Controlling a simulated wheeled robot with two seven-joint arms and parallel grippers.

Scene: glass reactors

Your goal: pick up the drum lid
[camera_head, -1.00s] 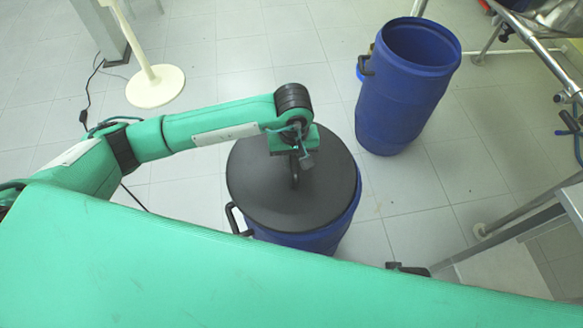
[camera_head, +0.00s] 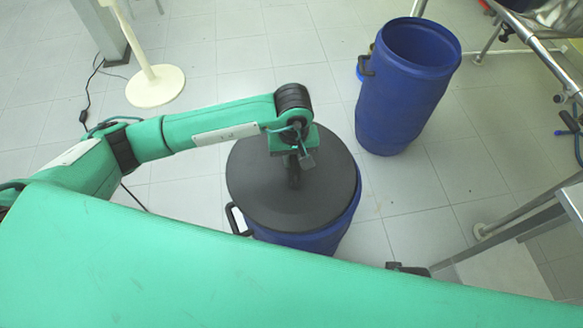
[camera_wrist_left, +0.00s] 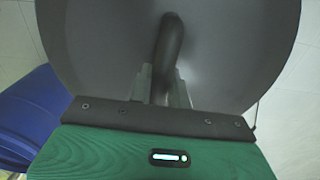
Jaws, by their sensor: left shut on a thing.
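The drum lid (camera_head: 260,195) is a round dark grey disc on top of a blue drum (camera_head: 335,235). A black raised handle (camera_wrist_left: 171,45) stands at the middle of the lid in the left wrist view. My left gripper (camera_head: 294,172) is above the lid, with its two fingers (camera_wrist_left: 160,82) on either side of the handle, shut on it. The lid appears to rest on the drum's rim. Part of the handle is hidden by the gripper. My right gripper is not in view.
An open, empty-looking blue drum (camera_head: 400,105) stands at the upper right, apart from the lidded one. A cream round-based stand (camera_head: 155,86) is at the upper left. A metal frame (camera_head: 530,225) is at the right. Tiled floor is clear between them.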

